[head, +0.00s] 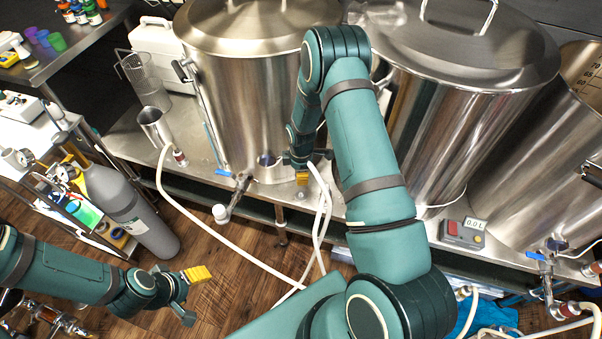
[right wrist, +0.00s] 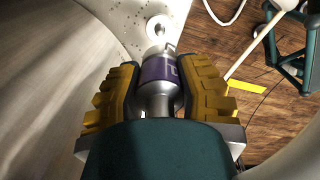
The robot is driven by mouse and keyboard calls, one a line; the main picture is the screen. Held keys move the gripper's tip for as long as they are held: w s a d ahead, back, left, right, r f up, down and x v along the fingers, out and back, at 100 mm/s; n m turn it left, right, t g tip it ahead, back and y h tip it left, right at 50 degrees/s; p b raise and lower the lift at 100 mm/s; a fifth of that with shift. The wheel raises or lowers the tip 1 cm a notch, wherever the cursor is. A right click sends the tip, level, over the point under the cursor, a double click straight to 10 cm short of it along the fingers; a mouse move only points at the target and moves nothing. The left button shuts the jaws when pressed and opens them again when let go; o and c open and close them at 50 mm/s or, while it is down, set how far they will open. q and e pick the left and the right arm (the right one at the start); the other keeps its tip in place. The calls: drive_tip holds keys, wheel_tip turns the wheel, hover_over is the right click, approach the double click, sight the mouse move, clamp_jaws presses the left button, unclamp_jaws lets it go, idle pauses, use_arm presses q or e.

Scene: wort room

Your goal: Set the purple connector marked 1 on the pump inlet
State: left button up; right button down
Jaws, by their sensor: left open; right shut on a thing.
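In the right wrist view my right gripper (right wrist: 160,85) is shut on a silver fitting with a purple band, the purple connector (right wrist: 158,68). A pale mark shows on its band, too small to read. A metal piece with a round end shows just beyond it; I cannot tell whether they touch. In the head view my right gripper (head: 300,165) is low at the front of the left kettle, partly hidden by my arm. A purple-blue spot (head: 268,160) shows beside it. My left gripper (head: 190,295) is open and empty above the floor. I cannot make out the pump inlet.
Steel kettles (head: 235,90) stand along the steel bench (head: 120,140). A valve with a white knob (head: 220,213) sticks out in front. White hoses (head: 240,252) hang to the floor. A grey gas cylinder (head: 130,210) leans at the left. A control box (head: 463,232) sits right.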

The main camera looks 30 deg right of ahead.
drive_tip(key=shift+r+p, duration=1.15)
drive_tip(key=shift+r, duration=0.95)
